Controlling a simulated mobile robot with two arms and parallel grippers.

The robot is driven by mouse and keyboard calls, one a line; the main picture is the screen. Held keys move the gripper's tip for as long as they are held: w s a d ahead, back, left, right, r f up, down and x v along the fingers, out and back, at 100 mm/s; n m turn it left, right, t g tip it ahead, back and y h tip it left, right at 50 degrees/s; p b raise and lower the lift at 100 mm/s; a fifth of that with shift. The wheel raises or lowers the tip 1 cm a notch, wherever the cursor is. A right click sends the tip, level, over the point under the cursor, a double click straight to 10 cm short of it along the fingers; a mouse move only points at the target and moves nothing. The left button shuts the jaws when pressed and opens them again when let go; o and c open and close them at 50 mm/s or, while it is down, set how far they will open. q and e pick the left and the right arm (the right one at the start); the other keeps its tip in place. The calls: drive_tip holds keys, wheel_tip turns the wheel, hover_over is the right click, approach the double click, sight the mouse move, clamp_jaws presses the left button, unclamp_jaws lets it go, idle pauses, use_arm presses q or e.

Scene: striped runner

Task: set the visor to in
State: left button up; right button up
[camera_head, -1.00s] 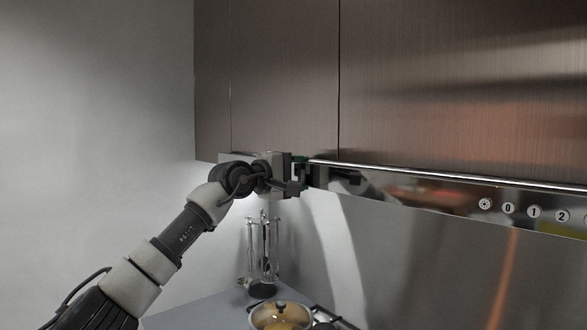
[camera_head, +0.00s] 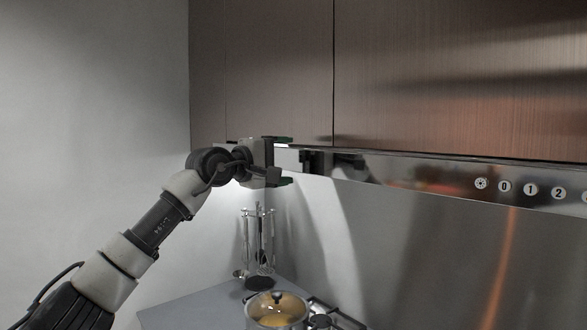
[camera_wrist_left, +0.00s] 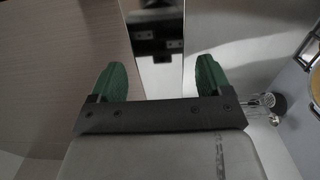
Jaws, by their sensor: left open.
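The visor (camera_head: 420,178) is the long shiny metal strip with round buttons under the wooden cabinet fronts. Its upper edge lies close along the cabinets' lower edge, and no bright top ledge shows. It appears to be in, roughly flush with the cabinets. My left gripper (camera_head: 284,161) is open at the visor's left end. In the left wrist view its two green fingers (camera_wrist_left: 160,78) stand apart on either side of the shiny strip, with clear gaps and nothing gripped. Whether the gripper touches the visor's front cannot be told. My right gripper is out of view.
Brown cabinet fronts (camera_head: 280,75) are above the visor. Below are hanging utensils (camera_head: 259,243), a lidded pot (camera_head: 277,310) on the hob and a grey counter (camera_head: 195,303). A steel back panel (camera_head: 430,250) fills the lower right. The left wall is bare.

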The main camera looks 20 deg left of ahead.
use_arm(q)
drive_tip(key=b+v, duration=0.2)
drive_tip(key=v, duration=0.5)
drive_tip(key=shift+b, duration=0.35)
drive_tip(key=shift+a, duration=0.1)
